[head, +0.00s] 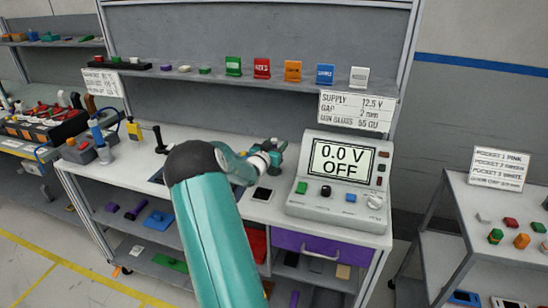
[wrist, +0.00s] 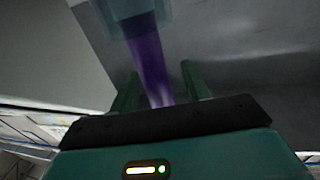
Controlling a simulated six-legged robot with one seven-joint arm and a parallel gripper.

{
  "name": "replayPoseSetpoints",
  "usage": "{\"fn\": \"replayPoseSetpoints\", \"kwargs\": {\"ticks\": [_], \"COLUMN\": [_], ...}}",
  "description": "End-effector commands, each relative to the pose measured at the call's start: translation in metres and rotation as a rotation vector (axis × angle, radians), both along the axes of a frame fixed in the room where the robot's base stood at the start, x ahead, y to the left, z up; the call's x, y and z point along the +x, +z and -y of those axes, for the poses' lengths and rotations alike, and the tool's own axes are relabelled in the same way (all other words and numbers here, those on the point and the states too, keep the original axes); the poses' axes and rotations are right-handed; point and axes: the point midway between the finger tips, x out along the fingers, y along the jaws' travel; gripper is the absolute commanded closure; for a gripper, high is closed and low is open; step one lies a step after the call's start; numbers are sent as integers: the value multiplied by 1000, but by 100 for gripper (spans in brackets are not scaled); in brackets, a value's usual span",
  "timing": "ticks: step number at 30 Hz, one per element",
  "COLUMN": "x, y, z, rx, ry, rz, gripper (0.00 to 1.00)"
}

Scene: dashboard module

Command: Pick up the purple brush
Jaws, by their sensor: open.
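In the wrist view a long purple bar (wrist: 149,62) runs between the two green fingers of my gripper (wrist: 160,70). It looks like the purple brush's handle, but I cannot be sure. A pale grey-blue block covers its upper end. The fingers stand apart, with a gap visible on the right side of the bar. In the head view my gripper (head: 268,159) is above the workbench, partly hidden behind my teal arm. No brush shows clearly at the gripper there. A dark purple elongated item (head: 135,211) lies on the lower shelf.
The grey supply unit (head: 338,185) reading "0.0 V OFF" stands right of my gripper. A purple drawer (head: 318,255) is below the bench top (head: 150,150). The upper shelf (head: 215,78) holds coloured cards. A side cart (head: 500,205) stands at right.

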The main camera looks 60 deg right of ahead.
Motion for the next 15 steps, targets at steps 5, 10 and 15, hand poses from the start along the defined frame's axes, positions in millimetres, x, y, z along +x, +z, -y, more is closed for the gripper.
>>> {"fn": "replayPoseSetpoints", "kwargs": {"ticks": [5, 10, 15], "x": [0, 0, 0], "y": [0, 0, 0], "z": [2, 1, 1], "rx": [1, 1, 1], "ry": [1, 1, 1], "rz": [0, 0, 0], "gripper": [53, 74, 100]}}
